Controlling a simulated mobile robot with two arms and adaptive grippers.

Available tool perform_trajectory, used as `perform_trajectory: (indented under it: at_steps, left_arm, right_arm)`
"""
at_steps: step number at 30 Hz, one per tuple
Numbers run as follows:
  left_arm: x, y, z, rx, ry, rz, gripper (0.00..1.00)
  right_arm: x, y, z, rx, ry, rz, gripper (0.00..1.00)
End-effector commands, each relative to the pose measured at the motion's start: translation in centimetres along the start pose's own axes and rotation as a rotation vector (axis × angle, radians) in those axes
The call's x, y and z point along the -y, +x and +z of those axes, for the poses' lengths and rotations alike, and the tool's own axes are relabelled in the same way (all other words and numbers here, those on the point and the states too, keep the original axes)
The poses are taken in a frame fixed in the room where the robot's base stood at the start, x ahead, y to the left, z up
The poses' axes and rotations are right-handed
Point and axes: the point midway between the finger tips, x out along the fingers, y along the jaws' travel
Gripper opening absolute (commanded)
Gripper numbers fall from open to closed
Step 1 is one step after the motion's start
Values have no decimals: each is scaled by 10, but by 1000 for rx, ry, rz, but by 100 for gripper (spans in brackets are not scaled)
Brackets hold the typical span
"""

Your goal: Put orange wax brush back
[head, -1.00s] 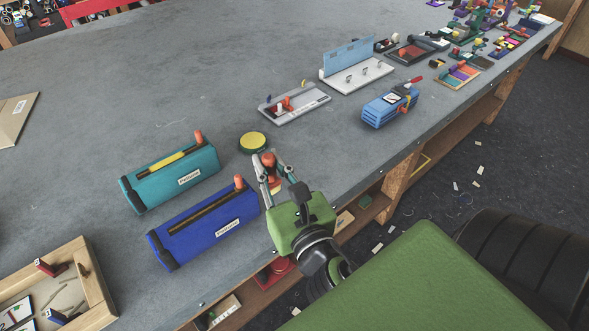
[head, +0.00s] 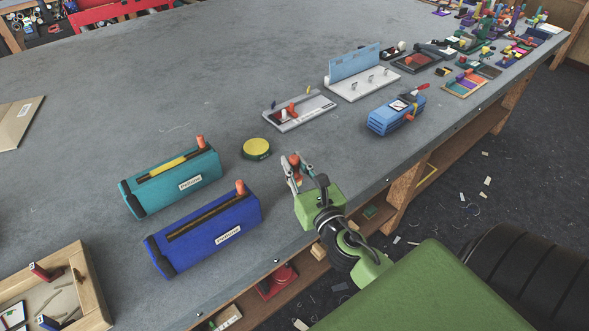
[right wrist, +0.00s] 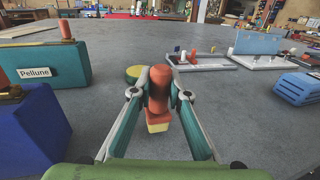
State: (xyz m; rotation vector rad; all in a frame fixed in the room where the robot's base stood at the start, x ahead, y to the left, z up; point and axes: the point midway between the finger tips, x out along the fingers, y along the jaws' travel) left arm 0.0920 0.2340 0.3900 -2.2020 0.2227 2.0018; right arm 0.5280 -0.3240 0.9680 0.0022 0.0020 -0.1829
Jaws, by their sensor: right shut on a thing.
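The orange wax brush (right wrist: 158,92) stands upright between the fingers of my right gripper (right wrist: 160,78), which is shut on it. It has an orange handle and a pale yellow lower end. In the head view, the brush (head: 294,160) shows at the fingertips of my right gripper (head: 294,172), over the table near its front edge, right of the blue box. I cannot tell whether the brush touches the table. A grey tray (head: 322,110) farther back holds an orange piece and a white piece. My left gripper is not in view.
A blue box (head: 205,228) and a teal box (head: 172,190) stand left of my gripper. A round yellow-topped tin (head: 256,148) sits behind it. A light-blue block (head: 390,119) and a white rack (head: 360,84) stand to the right. The table's left middle is clear.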

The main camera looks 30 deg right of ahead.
Motion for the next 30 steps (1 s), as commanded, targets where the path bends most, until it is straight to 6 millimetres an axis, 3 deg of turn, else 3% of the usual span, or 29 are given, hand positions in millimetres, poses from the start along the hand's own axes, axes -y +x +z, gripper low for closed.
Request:
perform_trajectory:
  at_steps: [2,14,15,17,30]
  left_arm:
    - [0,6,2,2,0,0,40]
    - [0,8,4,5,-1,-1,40]
    - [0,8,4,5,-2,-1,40]
    - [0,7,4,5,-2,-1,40]
    - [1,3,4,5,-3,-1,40]
  right_arm:
    - [1,0,-10,1,0,-3,0]
    - [0,0,-14,2,-1,-1,0]
    - [0,0,-14,2,-1,-1,18]
    - [0,0,-13,2,-1,-1,33]
    - [0,-1,-9,1,-2,-1,33]
